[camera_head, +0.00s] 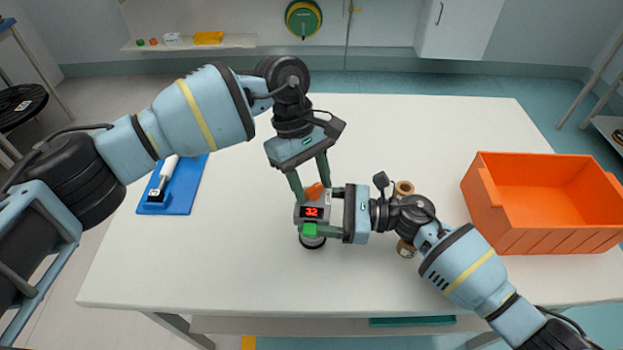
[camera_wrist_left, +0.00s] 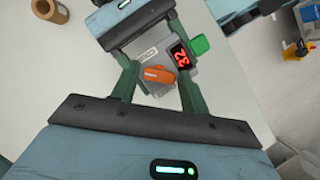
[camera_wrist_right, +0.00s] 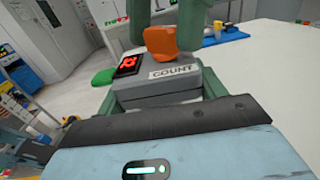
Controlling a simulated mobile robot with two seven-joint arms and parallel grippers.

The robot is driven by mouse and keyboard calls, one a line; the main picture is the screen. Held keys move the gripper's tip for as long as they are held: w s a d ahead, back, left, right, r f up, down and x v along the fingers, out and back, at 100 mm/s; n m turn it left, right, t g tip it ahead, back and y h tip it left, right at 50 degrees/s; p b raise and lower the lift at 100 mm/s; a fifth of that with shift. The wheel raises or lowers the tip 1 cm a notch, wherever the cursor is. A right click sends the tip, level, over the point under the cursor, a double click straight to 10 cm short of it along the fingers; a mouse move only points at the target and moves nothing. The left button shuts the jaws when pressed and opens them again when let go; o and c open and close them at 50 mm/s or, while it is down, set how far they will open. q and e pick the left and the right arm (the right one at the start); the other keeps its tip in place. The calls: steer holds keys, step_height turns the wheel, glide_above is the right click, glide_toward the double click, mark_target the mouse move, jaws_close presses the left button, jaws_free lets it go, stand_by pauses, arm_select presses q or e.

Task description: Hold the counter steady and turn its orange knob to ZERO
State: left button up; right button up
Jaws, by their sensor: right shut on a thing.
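The grey counter (camera_head: 325,198) stands near the middle of the white table, its red display reading 32. A bright green part (camera_head: 309,230) sits at its front, and its COUNT label shows in the right wrist view (camera_wrist_right: 173,71). My right gripper (camera_head: 329,212) is shut on the counter's body from the right. The orange knob (camera_wrist_left: 157,74) is on top of the counter. My left gripper (camera_wrist_left: 156,85) points down from above, open, with a finger on either side of the knob and visible gaps between. The knob's ZERO mark cannot be made out.
An orange crate (camera_head: 550,237) stands on the table's right. Brown rolls (camera_head: 404,188) lie close behind and beside my right wrist. A blue mat (camera_head: 186,190) with a white-handled tool lies at the left. The table (camera_head: 220,270) is clear at front left.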

arm_select(q)
steer(key=c, duration=0.7)
steer(key=shift+n, duration=0.3)
steer(key=n+t, duration=0.1)
steer(key=n, duration=0.2)
steer(key=n+t+h, duration=0.1)
steer(key=n, duration=0.2)
steer(key=shift+s+a, duration=0.15)
steer(key=shift+s, duration=0.05)
steer(key=n+t, duration=0.1)
steer(key=n, duration=0.2)
steer(key=n+t, duration=0.1)
steer(key=n, duration=0.1)
steer(key=shift+s+n+h, duration=0.1)
steer(key=shift+n+h, duration=0.2)
steer(key=shift+n, duration=0.1)
steer(key=n+t, duration=0.1)
steer(key=n, duration=0.1)
steer(key=n+t+y, duration=0.1)
steer(key=n, duration=0.2)
steer(key=shift+s+r, duration=0.1)
steer(key=shift+n, duration=0.4)
steer(key=o, duration=1)
